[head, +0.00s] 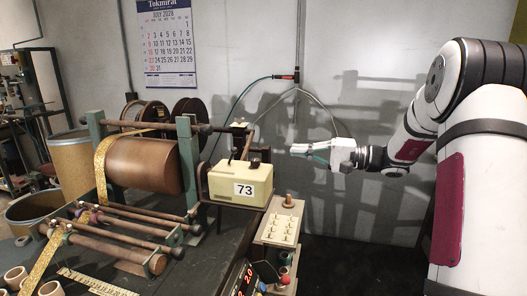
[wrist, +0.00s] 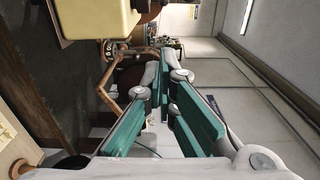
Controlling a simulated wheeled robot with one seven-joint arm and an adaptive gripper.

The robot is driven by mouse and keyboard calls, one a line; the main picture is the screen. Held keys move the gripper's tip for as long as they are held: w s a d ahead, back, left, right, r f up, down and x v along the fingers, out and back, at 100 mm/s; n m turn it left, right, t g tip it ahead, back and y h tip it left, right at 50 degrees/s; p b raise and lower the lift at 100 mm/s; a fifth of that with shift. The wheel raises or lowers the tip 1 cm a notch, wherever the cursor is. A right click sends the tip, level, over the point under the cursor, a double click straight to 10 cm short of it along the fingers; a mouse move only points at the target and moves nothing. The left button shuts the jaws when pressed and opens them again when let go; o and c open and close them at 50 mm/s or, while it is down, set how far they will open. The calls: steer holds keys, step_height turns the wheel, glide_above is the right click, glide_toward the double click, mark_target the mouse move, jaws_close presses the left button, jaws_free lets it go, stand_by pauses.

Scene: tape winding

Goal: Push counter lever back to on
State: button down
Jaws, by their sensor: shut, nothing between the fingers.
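A cream box (head: 240,184) labelled 73 sits at the right end of the winding machine; its yellowish body also shows at the top left of the wrist view (wrist: 100,18). A small dark knob (head: 255,163) stands on its top. In the wrist view a bent copper-coloured rod (wrist: 118,98) with a dark round end (wrist: 108,50) lies left of my fingers. I cannot tell which part is the counter lever or its position. My gripper (head: 297,149) is shut and empty, right of the box and apart from it, pointing left. Its teal finger pads (wrist: 163,80) show in the wrist view.
A copper-coloured roller (head: 145,165) and several rods fill the machine at left. A cream panel with pegs (head: 281,228) stands below my gripper. Cables hang on the grey wall (head: 350,50) behind. The space right of the box is open.

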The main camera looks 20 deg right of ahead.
steer(key=x, duration=0.4)
steer(key=s+x, duration=0.1)
steer(key=x, duration=0.2)
steer(key=a+x, duration=0.1)
steer(key=x, duration=0.3)
steer(key=shift+a, duration=0.35)
steer(key=shift+s+a, duration=0.15)
steer(key=shift+a, duration=0.5)
